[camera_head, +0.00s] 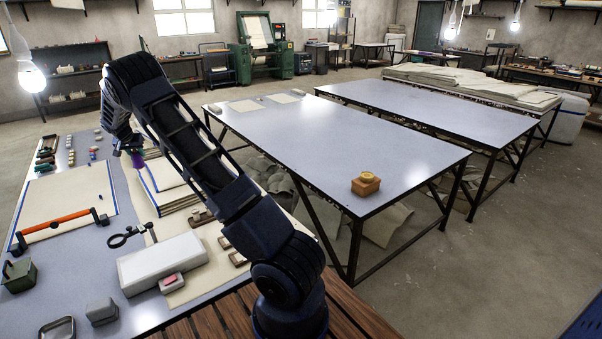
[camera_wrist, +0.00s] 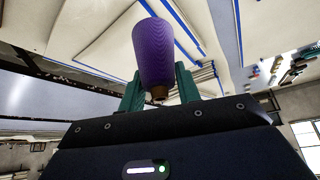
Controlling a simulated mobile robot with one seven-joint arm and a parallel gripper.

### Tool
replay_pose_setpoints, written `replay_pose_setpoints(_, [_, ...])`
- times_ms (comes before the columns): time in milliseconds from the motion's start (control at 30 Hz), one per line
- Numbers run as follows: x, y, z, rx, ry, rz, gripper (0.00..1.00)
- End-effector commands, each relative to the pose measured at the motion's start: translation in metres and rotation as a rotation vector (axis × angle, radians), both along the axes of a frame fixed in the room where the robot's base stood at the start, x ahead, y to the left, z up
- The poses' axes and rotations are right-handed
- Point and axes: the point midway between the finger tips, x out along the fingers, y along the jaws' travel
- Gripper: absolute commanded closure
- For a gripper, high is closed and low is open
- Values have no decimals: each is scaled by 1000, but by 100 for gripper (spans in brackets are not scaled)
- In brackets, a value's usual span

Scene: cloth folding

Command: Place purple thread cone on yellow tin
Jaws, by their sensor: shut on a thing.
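The purple thread cone (camera_wrist: 154,50) is in my gripper (camera_wrist: 158,86), between the two green fingers, which are shut on its narrow brown end. In the head view the cone (camera_head: 137,160) shows as a small purple patch below my gripper (camera_head: 133,149), above the left work table. A small round yellow thing (camera_head: 367,176), perhaps the yellow tin, sits on a brown block on the middle table, far to the right of my gripper. Its details are too small to tell.
The left table (camera_head: 85,262) holds cloth stacks, an orange-handled tool (camera_head: 58,222), a magnifier (camera_head: 127,236), a white box (camera_head: 162,262) and small tins. The middle table (camera_head: 300,140) is mostly clear, with flat sheets at its far end. A gap separates the tables.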

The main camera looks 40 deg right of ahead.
Motion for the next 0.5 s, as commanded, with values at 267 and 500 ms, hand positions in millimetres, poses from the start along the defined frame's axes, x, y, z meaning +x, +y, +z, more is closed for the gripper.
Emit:
replay_pose_setpoints(267, [12,-126,7,1,0,-120,94])
replay_pose_setpoints(500, [9,-231,13,1,0,-222,93])
